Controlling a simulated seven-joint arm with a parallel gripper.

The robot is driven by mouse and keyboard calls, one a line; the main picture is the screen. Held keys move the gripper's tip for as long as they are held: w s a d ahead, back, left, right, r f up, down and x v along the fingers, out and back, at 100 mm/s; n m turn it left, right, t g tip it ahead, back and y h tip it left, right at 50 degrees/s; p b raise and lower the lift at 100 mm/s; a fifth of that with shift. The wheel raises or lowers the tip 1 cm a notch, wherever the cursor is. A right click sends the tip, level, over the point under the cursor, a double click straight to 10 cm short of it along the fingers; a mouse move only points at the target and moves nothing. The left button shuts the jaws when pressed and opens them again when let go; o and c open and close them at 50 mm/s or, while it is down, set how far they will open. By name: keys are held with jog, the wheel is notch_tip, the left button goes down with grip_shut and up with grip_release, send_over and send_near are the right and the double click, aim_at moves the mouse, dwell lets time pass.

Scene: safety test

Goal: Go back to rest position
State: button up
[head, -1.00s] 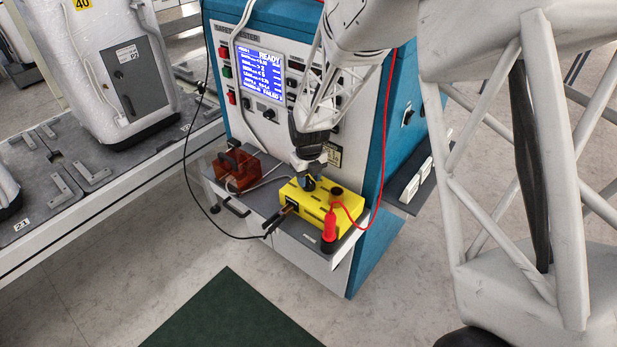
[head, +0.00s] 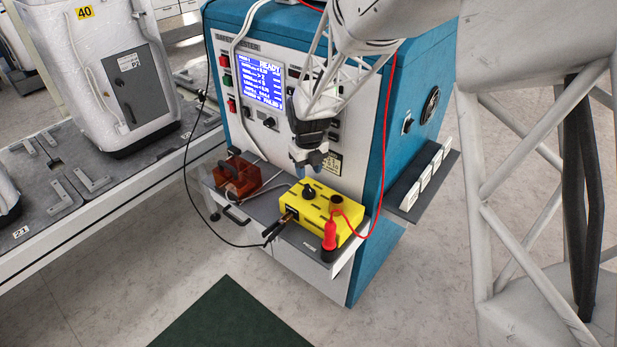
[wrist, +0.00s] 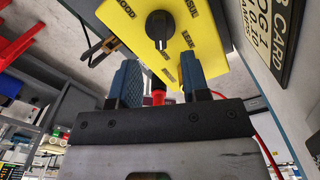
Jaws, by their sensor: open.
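My gripper (head: 308,160) hangs in front of the test station (head: 222,62), above and behind the yellow box (head: 322,212) on the shelf. In the wrist view my gripper (wrist: 160,82) shows two blue fingers spread apart with nothing held between them. The yellow box (wrist: 185,50) with its black rotary knob (wrist: 160,24) lies beyond the fingertips, apart from them. In the head view the black knob (head: 308,193) is uncovered. A red probe (head: 329,236) stands at the box's front right corner.
The station's screen (head: 261,80) reads READY. A red-brown box (head: 236,177) sits left on the grey shelf (head: 262,208). A black cable (head: 190,150) and a red cable (head: 381,150) hang around the shelf. A bench with a white unit (head: 105,75) stands left. A green mat (head: 230,318) lies on open floor.

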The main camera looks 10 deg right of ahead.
jog(key=shift+r, duration=0.65)
jog(key=shift+s+d+r+n, duration=0.15)
jog(key=shift+s+r+n, duration=0.1)
jog(key=shift+r+n, duration=0.1)
jog(key=s+d+r+n+t, duration=0.1)
jog(key=s+d+r+n, duration=0.2)
jog(key=s+r+n, duration=0.4)
jog(key=s+d+r+n, duration=0.3)
jog(key=s+r+n, duration=0.4)
jog(key=s+d+r+n, duration=0.1)
jog(key=s+r+n, duration=0.1)
jog(key=s+n, duration=0.6)
jog(key=s+d+r+n+t, duration=0.1)
jog(key=s+d+r+n, duration=0.1)
jog(key=s+n, duration=0.6)
jog(key=s, duration=0.4)
jog(key=shift+s+d+r+n+t, duration=0.2)
jog(key=shift+d+r+n+t, duration=0.1)
jog(key=shift+n, duration=0.05)
